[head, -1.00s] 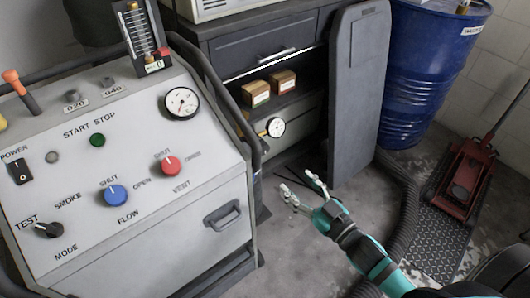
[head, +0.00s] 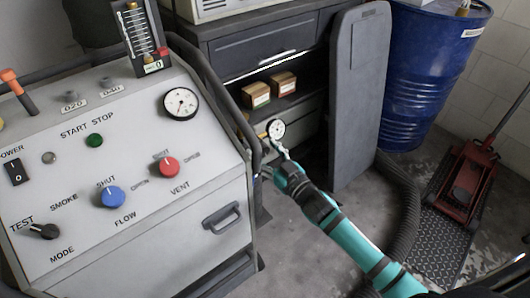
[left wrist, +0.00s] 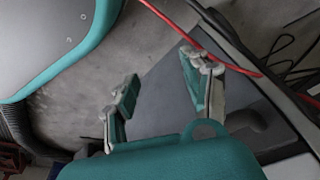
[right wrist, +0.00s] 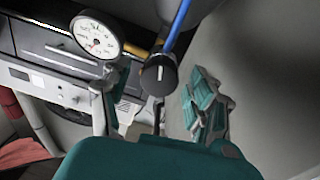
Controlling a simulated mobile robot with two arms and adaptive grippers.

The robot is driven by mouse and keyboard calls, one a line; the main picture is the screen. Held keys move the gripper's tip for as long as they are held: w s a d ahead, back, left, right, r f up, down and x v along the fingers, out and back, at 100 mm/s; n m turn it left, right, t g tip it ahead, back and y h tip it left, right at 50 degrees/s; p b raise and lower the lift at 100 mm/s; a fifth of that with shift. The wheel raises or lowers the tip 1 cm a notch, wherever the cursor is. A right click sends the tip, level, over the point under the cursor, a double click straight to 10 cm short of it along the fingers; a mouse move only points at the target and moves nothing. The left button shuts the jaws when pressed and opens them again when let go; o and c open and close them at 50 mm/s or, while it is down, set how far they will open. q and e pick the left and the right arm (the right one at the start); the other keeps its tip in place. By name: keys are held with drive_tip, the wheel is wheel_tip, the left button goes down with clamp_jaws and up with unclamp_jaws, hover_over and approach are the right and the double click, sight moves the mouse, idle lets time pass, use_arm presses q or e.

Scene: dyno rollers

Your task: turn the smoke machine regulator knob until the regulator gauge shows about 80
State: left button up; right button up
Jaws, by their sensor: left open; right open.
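The regulator gauge, a small round white dial, shows in the head view (head: 276,129) just past the right side of the smoke machine (head: 150,235), and in the right wrist view (right wrist: 97,38). Its reading is too small to tell surely. The black regulator knob (right wrist: 158,75) with a white line is beside the gauge in the right wrist view. My right gripper (right wrist: 158,105) is open, with one finger on each side of the knob; I cannot tell whether they touch it. It also shows in the head view (head: 268,160). My left gripper (left wrist: 163,88) is open and empty.
The machine's panel has a blue flow knob (head: 113,196), a red vent knob (head: 169,167) and a larger gauge (head: 181,103). A blue hose (right wrist: 178,22) runs above the regulator knob. A red cable (left wrist: 200,45) passes near my left gripper. A blue drum (head: 430,80) stands behind.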

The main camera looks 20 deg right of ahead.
drive_tip(key=shift+c, duration=0.6)
drive_tip(key=c, duration=1)
drive_tip(key=shift+c, duration=0.2)
drive_tip(key=shift+m+p, duration=0.6)
drive_tip(key=shift+p, duration=0.15)
use_arm(q)
drive_tip(key=s+f, duration=0.1)
drive_tip(key=f, duration=0.1)
drive_tip(key=s+f, duration=0.2)
drive_tip(key=shift+s+a, duration=0.1)
drive_tip(key=shift+a, duration=0.1)
use_arm(e)
drive_tip(key=o, duration=1.2)
drive_tip(key=shift+c, duration=0.2)
drive_tip(key=v, duration=1.2)
